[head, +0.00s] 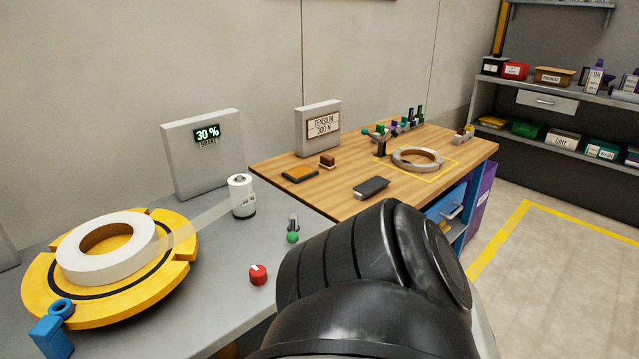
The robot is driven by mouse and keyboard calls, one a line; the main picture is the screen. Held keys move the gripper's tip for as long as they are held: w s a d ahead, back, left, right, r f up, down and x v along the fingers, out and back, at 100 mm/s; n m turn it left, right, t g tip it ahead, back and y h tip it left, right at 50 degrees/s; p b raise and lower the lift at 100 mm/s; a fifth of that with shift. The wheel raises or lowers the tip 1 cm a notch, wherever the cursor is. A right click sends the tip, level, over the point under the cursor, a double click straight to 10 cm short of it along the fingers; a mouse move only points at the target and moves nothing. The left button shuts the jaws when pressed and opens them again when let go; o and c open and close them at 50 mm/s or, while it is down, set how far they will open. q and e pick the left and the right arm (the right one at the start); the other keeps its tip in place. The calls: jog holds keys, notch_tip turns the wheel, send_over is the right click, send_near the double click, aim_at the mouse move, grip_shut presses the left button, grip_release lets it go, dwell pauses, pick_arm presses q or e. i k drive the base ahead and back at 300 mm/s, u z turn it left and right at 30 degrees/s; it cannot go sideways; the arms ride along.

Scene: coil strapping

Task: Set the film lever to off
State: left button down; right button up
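A small lever with a green ball end (292,237) stands on the grey table, just right of the white film roll (242,198). Its ball points toward the near side; any label on it is too small to read. A strip of clear film (200,222) runs from the roll to the white coil (85,252) on the yellow round turntable (180,270). A red knob (258,275) sits nearer than the lever. A large black link of my own arm fills the lower middle, close to the lever's right in the picture. Neither of my grippers shows.
A grey panel (195,165) reads 30 %. A wooden bench (335,205) holds a "TENSION 300 N" panel (318,125), a dark flat device (371,187) and a ring (417,158). A blue part (52,335) is at the lower left. Floor is clear at right.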

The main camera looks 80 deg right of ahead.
aim_at(293, 237)
jog(key=z, duration=2.85)
jog(key=k, duration=1)
jog(key=u, duration=0.4)
jog(key=i, duration=0.95)
